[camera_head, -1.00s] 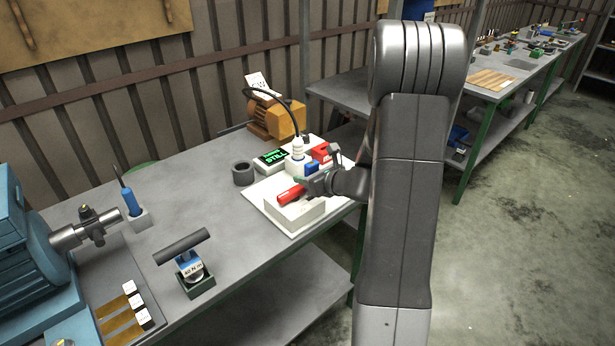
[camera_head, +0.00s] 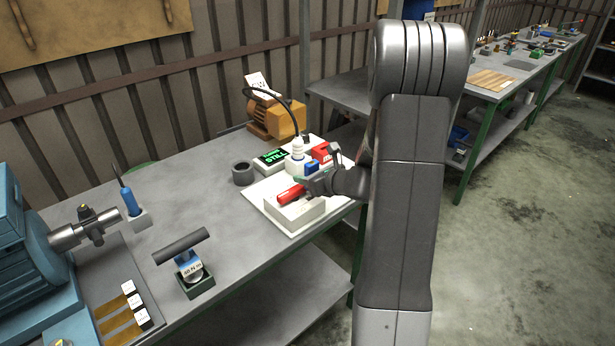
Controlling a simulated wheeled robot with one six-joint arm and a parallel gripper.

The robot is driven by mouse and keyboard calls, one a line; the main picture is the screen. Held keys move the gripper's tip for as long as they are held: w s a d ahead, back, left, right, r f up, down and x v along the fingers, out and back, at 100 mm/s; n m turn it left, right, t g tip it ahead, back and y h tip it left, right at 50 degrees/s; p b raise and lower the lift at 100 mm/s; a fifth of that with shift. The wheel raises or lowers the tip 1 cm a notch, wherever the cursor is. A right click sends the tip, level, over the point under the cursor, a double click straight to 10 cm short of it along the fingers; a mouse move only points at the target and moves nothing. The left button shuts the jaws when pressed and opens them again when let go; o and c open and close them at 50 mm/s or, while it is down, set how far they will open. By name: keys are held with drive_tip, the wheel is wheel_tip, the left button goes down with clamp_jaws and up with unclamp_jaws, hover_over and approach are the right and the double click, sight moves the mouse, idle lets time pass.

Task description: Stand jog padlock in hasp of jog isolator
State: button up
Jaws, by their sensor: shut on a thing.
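My gripper (camera_head: 308,188) is low over the white board (camera_head: 258,207) at the far right of the bench. Its fingers are at the right end of a red bar-like piece (camera_head: 290,194), and it appears shut on that piece. The red piece lies at the top of a pale box (camera_head: 294,214) on the board. A small blue block (camera_head: 312,166) and a red block (camera_head: 321,152) are just behind the gripper. I cannot tell which part is the jog padlock or the hasp. My wrist and arm hide the board's right side.
A white plug with a black cable (camera_head: 297,148) stands behind the gripper, beside a display reading STILL (camera_head: 271,160). A dark ring (camera_head: 243,173) and an orange motor (camera_head: 275,118) are nearby. The bench middle (camera_head: 160,205) has free room.

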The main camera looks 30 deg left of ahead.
drive_tip(key=shift+f+b, duration=0.7)
drive_tip(key=o, duration=1.1)
drive_tip(key=shift+o, duration=0.2)
drive_tip(key=shift+d, duration=0.15)
drive_tip(key=v, duration=1.3)
drive_tip(key=shift+s+d+r+b, duration=0.2)
drive_tip(key=shift+s+r+b, duration=0.05)
drive_tip(key=shift+r+b, duration=0.05)
drive_tip(key=p+x, duration=0.1)
drive_tip(key=x, duration=1.3)
drive_tip(key=shift+w, duration=0.1)
drive_tip(key=shift+r, duration=0.35)
drive_tip(key=shift+d, duration=0.15)
